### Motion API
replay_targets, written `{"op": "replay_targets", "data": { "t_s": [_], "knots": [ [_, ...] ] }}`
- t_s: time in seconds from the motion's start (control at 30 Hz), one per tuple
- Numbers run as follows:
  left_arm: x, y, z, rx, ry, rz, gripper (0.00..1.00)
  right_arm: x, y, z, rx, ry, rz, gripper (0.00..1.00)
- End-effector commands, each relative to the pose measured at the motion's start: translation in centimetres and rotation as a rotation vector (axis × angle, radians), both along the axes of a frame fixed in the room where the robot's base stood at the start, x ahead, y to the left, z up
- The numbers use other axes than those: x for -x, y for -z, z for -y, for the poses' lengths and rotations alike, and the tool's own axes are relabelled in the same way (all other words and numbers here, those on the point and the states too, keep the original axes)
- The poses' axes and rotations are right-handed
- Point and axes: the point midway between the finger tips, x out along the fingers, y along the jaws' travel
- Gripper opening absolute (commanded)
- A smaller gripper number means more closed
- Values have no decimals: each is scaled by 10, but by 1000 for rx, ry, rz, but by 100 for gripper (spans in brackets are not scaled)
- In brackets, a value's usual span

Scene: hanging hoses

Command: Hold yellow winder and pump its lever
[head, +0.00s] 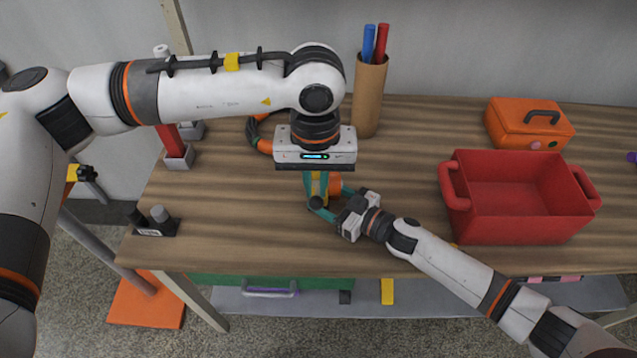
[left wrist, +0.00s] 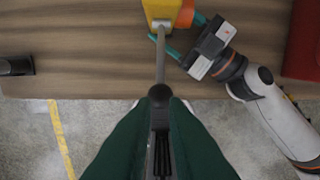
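A red open bin (head: 515,225) and an orange toolbox (head: 530,125) stand to the right. A cardboard tube (head: 369,95) with blue and red rods stands behind, beside an orange and dark hose (head: 254,130). A dark holder (head: 153,222) sits at the left front. The table (head: 230,220) is clear left of the winder.

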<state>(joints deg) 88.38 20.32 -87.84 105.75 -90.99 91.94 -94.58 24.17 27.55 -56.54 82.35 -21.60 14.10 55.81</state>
Motion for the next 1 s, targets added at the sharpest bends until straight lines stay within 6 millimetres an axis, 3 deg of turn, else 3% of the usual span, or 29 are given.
{"op": "replay_targets", "data": {
  "t_s": [0.37, 1.0],
  "knots": [
    [1, 2, 0, 0, 0, 0, 13, 0, 0, 0, 0, 0, 0, 47],
    [10, 41, 0, -1, -1, -1, 13, 0, 0, 0, 0, -1, 0, 47]
  ]
}}
